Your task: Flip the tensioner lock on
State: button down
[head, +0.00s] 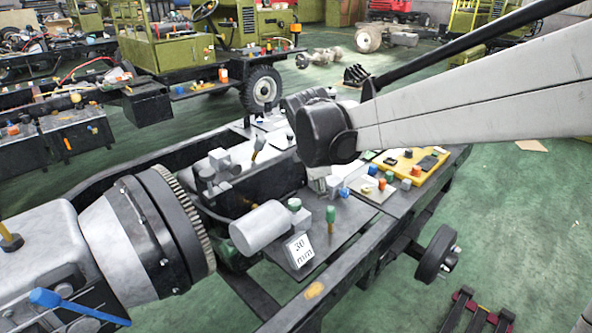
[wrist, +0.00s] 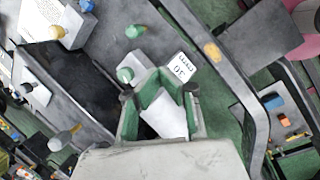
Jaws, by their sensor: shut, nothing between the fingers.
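No part is labelled as the tensioner lock, and I cannot tell which fitting it is. In the head view, a peg with a green top and yellow stem (head: 330,218) stands on the dark chassis plate, right of a pale cylinder (head: 258,229). A green knob (head: 294,204) sits beside the cylinder. A blue-handled lever (head: 75,305) is at lower left. In the wrist view, my gripper (wrist: 158,75) has green fingers closed together over the chassis, with a pale surface showing between its linkages. Green-topped fittings (wrist: 135,31) lie just beyond it.
A white "30 mm" sign (head: 299,251) stands by the chassis rail. A large toothed ring on a grey housing (head: 135,235) occupies the left. A yellow block (head: 413,163) with small parts lies farther back.

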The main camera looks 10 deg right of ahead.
aim_at(331, 219)
jog(key=w+a+f+n+b, duration=0.1)
jog(key=w+f+n, duration=0.1)
jog(key=w+f, duration=0.1)
jog(key=w+a+f+n+h+b, duration=0.1)
jog(key=w+a+f+n, duration=0.1)
jog(key=w+f+n, duration=0.1)
jog(key=shift+a+f+g, duration=0.3)
jog(key=shift+f+g, duration=0.1)
jog(key=shift+f, duration=0.45)
jog(key=b+x, duration=0.1)
jog(key=x, duration=0.9)
jog(key=shift+f+b, duration=0.2)
jog(key=shift+b, duration=0.2)
jog(key=shift+w+d+r, duration=0.1)
jog(key=shift+w+d, duration=0.1)
jog(key=shift+d, duration=0.4)
jog(key=shift+w+d+r, duration=0.15)
jog(key=shift+w+d, duration=0.1)
jog(key=shift+d, duration=0.35)
jog(key=shift+w+d+r, duration=0.1)
jog(key=shift+w+d, duration=0.25)
jog(key=shift+d, duration=0.25)
jog(key=shift+w+d, duration=0.1)
